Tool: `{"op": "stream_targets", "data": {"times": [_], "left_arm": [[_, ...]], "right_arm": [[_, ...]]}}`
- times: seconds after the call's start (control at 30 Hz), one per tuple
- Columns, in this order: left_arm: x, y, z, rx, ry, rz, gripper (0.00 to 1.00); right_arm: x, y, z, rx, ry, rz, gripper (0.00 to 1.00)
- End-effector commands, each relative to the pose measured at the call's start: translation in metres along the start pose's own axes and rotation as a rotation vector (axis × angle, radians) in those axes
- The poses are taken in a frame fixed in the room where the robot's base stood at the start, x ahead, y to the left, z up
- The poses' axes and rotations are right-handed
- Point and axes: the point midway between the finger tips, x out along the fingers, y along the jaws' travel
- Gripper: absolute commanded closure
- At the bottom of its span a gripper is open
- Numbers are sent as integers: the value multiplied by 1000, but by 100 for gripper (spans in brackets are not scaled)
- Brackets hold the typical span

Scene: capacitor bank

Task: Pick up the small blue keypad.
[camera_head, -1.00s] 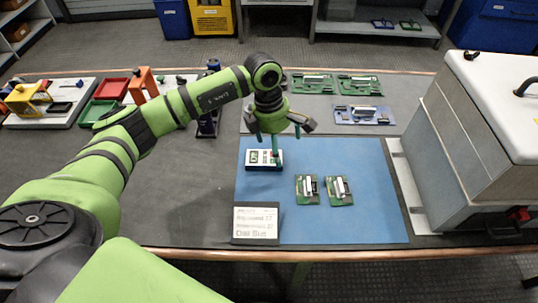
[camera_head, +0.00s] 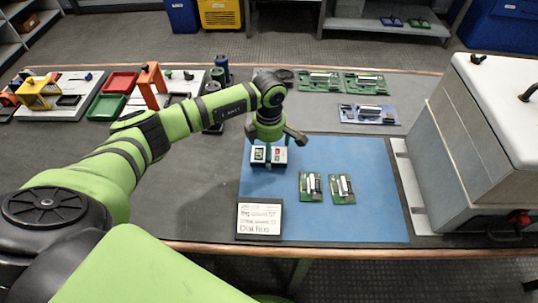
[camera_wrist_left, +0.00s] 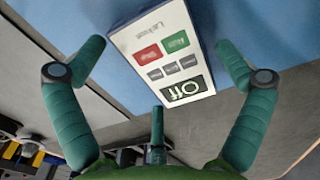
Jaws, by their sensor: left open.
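The small keypad (camera_head: 281,154) lies on the blue mat (camera_head: 365,200), near its upper left corner. In the left wrist view the keypad (camera_wrist_left: 165,62) has a white face with a green button, a red button, small grey buttons and a display reading "Off"; its visible side looks blue-grey. My left gripper (camera_head: 270,146) is over the keypad, pointing down. In the left wrist view its open fingers (camera_wrist_left: 160,62) stand on either side of the keypad, with a third finger at its display end. I see no clear contact. My right gripper is not in view.
Two green circuit boards (camera_head: 326,188) lie on the mat, with a white label card (camera_head: 259,219) at its front left corner. A large grey box (camera_head: 480,150) stands at the right. Green boards (camera_head: 320,81) lie behind; trays and coloured fixtures (camera_head: 112,106) stand at the left.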

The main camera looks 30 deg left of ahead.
Motion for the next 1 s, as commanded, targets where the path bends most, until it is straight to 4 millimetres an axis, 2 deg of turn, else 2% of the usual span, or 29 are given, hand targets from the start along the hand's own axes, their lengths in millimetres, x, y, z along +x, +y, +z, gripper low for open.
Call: {"op": "stream_targets", "data": {"times": [0.83,0.87,0.9,0.97,1.0], "left_arm": [[4,0,0,0,-2,0,0],[4,0,0,0,-1,0,8],[4,0,0,0,-1,0,24],[4,0,0,0,-1,0,48],[4,0,0,0,-1,0,50]], "right_arm": [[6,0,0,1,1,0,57],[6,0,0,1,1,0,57],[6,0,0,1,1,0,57],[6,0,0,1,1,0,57],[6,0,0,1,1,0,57]]}}
